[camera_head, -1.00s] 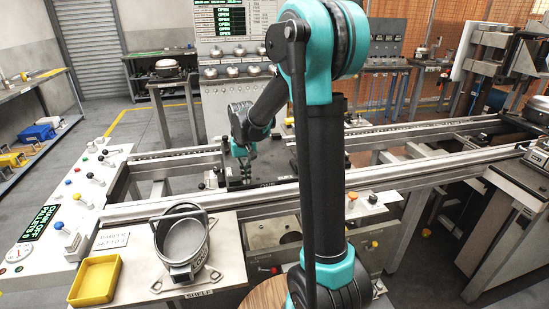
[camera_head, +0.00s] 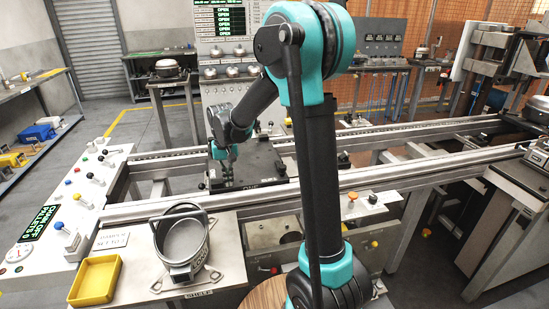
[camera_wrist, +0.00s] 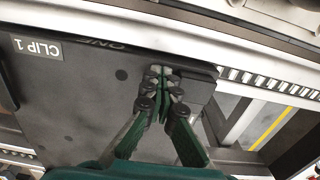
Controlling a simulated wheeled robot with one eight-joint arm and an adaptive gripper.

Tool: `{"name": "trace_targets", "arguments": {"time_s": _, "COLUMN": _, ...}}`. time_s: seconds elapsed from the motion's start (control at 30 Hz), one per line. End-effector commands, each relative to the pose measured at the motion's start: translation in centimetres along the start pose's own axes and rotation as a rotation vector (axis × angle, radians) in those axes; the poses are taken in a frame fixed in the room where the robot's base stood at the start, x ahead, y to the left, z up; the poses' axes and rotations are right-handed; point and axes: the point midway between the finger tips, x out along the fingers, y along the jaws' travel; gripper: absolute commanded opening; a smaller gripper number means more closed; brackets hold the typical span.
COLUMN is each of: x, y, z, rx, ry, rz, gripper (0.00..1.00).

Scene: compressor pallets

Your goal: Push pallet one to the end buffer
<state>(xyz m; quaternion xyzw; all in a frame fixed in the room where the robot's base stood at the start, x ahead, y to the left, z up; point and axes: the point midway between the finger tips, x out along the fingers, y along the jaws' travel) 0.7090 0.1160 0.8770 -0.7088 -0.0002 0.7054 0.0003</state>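Pallet one (camera_head: 262,170), a dark flat plate marked ONE on its front edge, lies across the conveyor rails in the middle of the head view. In the wrist view the plate (camera_wrist: 90,95) fills the left and middle, with a CLIP 1 label (camera_wrist: 38,47) at the left. My gripper (camera_head: 222,172) points down at the pallet's left end. In the wrist view its fingers (camera_wrist: 162,78) are together, close to an edge and corner of the plate. Whether the fingertips press on the plate or on a part of it cannot be told.
The conveyor rails (camera_head: 400,170) run left to right. A control panel (camera_head: 85,195) with levers and buttons stands at the left. A shelf holds a round metal housing (camera_head: 183,240) and a yellow tray (camera_head: 96,280) in front of the rails.

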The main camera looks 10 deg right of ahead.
Motion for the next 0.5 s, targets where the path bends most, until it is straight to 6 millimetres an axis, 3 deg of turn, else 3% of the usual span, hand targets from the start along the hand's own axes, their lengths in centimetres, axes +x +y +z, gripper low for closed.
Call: {"name": "trace_targets", "arguments": {"time_s": 0.5, "x": 0.6, "y": -2.4, "z": 0.5, "rx": -0.001, "ry": -0.005, "rz": -0.001, "gripper": 0.0}}
